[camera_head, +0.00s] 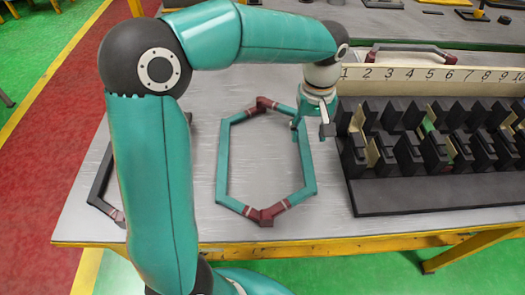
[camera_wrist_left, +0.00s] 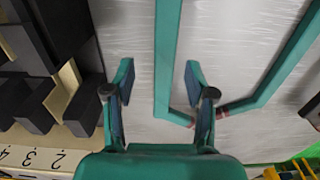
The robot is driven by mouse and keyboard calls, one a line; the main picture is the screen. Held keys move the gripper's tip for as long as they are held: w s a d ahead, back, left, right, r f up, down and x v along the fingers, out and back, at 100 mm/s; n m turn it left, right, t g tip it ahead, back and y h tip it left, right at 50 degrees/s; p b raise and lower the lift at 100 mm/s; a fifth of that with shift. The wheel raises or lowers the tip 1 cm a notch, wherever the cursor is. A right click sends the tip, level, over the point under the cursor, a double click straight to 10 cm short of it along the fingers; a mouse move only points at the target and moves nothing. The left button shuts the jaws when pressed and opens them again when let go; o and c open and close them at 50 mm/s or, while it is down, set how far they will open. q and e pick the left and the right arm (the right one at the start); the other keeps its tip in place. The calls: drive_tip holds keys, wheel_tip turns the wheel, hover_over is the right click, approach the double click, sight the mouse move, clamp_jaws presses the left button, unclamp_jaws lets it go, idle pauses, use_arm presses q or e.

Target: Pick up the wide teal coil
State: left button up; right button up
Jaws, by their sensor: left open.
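The wide teal coil (camera_head: 223,165) lies flat on the grey table in the head view, a six-sided loop with dark red wrapped ends at its far and near corners. My left gripper (camera_head: 312,126) points down over the coil's right long side, near its far right corner. In the left wrist view, the two fingers of my left gripper (camera_wrist_left: 159,66) are apart. One straight teal side of the coil (camera_wrist_left: 167,55) shows in the gap between them. I cannot tell whether the fingers reach down around it. My right gripper is not in view.
A black slotted stator block (camera_head: 450,195) with a numbered strip (camera_head: 440,75) stands close right of my left gripper. A dark grey coil (camera_head: 98,185) lies left, partly hidden by my arm. Another coil (camera_head: 410,48) lies behind the strip. The table's yellow front edge (camera_head: 330,245) is near.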

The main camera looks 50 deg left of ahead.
sight(305, 145)
use_arm(q)
drive_tip(key=shift+s+f, duration=0.15)
drive_tip(key=shift+f, duration=1.3)
drive_tip(key=shift+s+f, duration=0.15)
drive_tip(key=shift+f, duration=1.25)
clamp_jaws()
drive_tip(key=shift+r, duration=0.1)
